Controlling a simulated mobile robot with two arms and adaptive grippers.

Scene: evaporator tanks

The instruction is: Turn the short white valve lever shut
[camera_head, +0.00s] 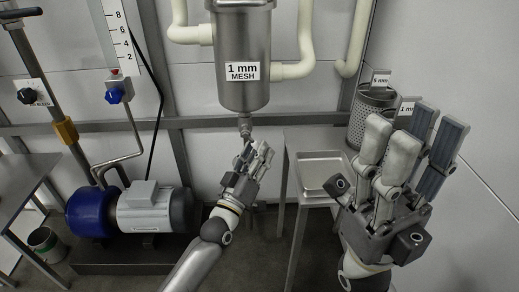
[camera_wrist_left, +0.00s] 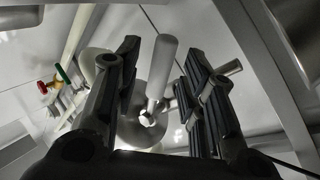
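The white valve lever (camera_wrist_left: 162,68) shows in the left wrist view as a short pale rounded handle, standing nearly upright from a metal pivot (camera_wrist_left: 147,118). It lies between the two dark fingers of my left gripper (camera_wrist_left: 165,85), with a gap on both sides. In the head view my left gripper (camera_head: 254,157) is just below the outlet valve (camera_head: 245,128) under the steel tank (camera_head: 243,60); its fingers hide the lever there. My right gripper (camera_head: 411,145) is raised at the right, fingers spread, empty.
A shallow metal tray (camera_head: 318,165) stands on a stand right of the left gripper. Perforated baskets (camera_head: 366,112) are behind the right gripper. A pump (camera_head: 150,207) is at the lower left. Red (camera_wrist_left: 42,87) and green (camera_wrist_left: 63,74) handles show in the left wrist view.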

